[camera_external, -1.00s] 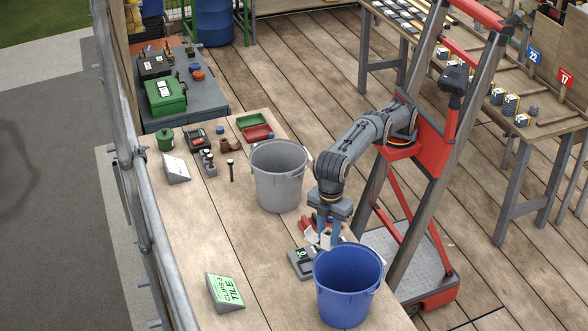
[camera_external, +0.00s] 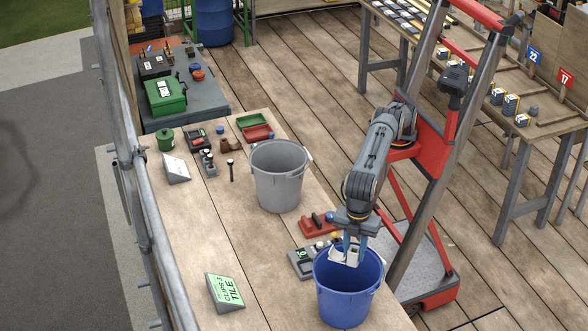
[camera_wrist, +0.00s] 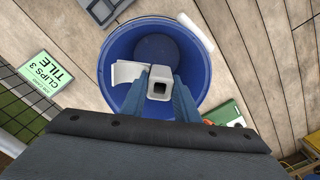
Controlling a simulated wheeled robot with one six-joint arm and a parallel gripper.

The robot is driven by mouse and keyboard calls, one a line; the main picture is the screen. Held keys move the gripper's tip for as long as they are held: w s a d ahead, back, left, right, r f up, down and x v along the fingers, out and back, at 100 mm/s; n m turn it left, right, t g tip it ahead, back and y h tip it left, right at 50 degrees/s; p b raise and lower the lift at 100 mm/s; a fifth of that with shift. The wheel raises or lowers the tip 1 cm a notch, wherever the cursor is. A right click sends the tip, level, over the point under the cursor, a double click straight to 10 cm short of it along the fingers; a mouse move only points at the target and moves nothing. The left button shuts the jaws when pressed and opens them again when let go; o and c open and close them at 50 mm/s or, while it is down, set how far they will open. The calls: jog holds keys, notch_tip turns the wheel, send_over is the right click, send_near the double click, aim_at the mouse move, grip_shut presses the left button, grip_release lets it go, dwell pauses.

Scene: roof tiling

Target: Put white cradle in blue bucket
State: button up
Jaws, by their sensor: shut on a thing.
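The white cradle (camera_external: 346,256) is held in my gripper (camera_external: 352,246), over the mouth of the blue bucket (camera_external: 342,300) at the bench's front right. In the wrist view the cradle (camera_wrist: 130,71) shows as a white piece with a square-holed block, between the blue-grey fingers of my gripper (camera_wrist: 159,84). The fingers are shut on it. The blue bucket (camera_wrist: 113,52) lies below it, and the part of its floor that shows looks empty. The cradle appears at about rim height; the external view does not show clearly how far inside it is.
A grey bucket (camera_external: 279,178) stands behind and left on the bench. A red tray (camera_external: 318,228) and a grey holder (camera_external: 301,264) sit close behind the blue bucket. A green "CLIPS 3 TILE" sign (camera_external: 225,292) stands front left. The bench middle is clear.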

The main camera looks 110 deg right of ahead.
aim_at(353, 266)
notch_tip(353, 266, down, 19)
jog(key=p, duration=0.3)
jog(key=shift+p, duration=0.3)
jog(key=shift+f, duration=0.1)
jog(key=shift+f, duration=0.2)
jog(key=shift+f, duration=0.35)
jog(key=shift+b, duration=0.3)
jog(key=o, duration=1.1)
notch_tip(353, 266, up, 13)
jog(key=shift+r+b, duration=0.1)
jog(key=shift+b, duration=1.15)
